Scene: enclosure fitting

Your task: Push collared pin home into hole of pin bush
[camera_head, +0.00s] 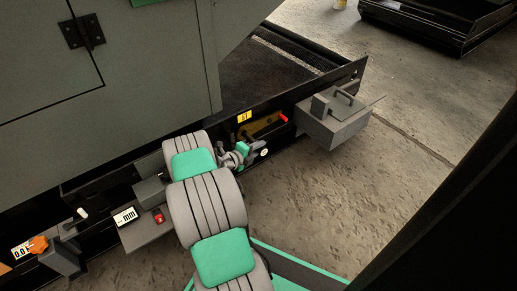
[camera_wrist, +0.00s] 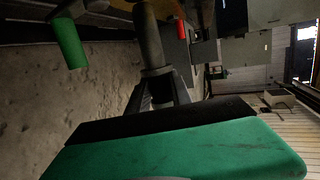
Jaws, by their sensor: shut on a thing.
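My gripper (camera_head: 257,150) is at the dark recess on the side of the enclosure, below a yellow label. In the wrist view my gripper (camera_wrist: 162,92) is shut on a dark grey round pin (camera_wrist: 148,38), which has a wider band near the fingers. The pin points up and away from the fingers in that view. Its far end runs to the picture's top edge, so I cannot tell whether it is in a hole. I cannot make out the pin bush or its hole for certain in either view.
A red handle (camera_head: 283,117) sits at the recess and also shows in the wrist view (camera_wrist: 181,29). A green cylinder (camera_wrist: 70,42) hangs at upper left there. A grey box with a handle (camera_head: 335,125) juts out right of the recess. Bare concrete floor (camera_head: 340,205) lies right.

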